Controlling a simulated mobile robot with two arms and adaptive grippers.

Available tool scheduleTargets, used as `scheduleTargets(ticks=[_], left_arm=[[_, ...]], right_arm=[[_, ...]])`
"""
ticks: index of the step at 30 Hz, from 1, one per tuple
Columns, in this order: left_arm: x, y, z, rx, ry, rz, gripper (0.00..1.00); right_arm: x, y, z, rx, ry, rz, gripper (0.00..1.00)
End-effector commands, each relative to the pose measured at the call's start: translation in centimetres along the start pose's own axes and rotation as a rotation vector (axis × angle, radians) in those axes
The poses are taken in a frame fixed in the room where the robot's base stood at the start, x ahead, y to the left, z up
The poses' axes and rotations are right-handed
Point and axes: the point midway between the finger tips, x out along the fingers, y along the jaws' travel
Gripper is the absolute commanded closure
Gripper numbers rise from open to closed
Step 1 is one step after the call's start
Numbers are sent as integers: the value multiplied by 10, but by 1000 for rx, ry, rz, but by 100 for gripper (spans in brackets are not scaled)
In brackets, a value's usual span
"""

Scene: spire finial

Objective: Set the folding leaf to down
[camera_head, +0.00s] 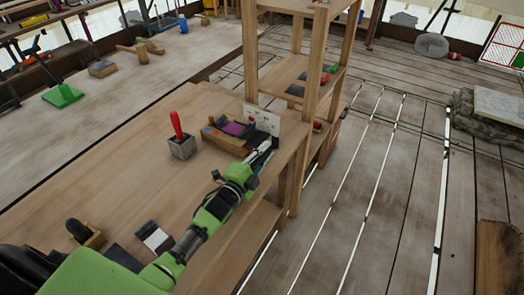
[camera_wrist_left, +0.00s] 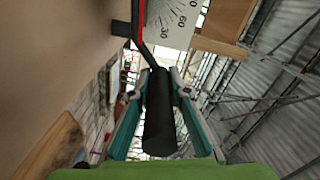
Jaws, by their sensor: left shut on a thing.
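My left gripper (camera_head: 262,152) is at the right edge of the wooden bench (camera_head: 130,175), beside a white panel (camera_head: 262,120). In the left wrist view its two fingers (camera_wrist_left: 160,85) are shut on a black cylindrical handle (camera_wrist_left: 160,125). A thin bent rod runs from the handle up towards a red strip. Beside it is a white dial plate (camera_wrist_left: 172,20) with marks and the numbers 30 and 60. I cannot tell which part is the folding leaf or how it is set. My right gripper is not in view.
The plank floor (camera_head: 390,190) to the right is mostly open.

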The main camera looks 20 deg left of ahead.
Motion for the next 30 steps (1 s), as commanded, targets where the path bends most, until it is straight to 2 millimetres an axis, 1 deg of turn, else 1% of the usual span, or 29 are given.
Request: scheduleTargets(ticks=[1,7,24,25,26,27,30], left_arm=[[0,6,1,23,-1,0,100],[0,11,0,90,0,0,100],[0,15,0,119,-1,4,100],[-1,15,0,119,-1,4,75],[-1,15,0,119,-1,4,67],[0,15,0,119,-1,4,66],[0,14,0,118,0,3,66]], right_arm=[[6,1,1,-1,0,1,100],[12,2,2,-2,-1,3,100],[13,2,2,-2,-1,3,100],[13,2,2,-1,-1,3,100],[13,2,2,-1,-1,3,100],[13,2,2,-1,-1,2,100],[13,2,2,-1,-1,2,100]])
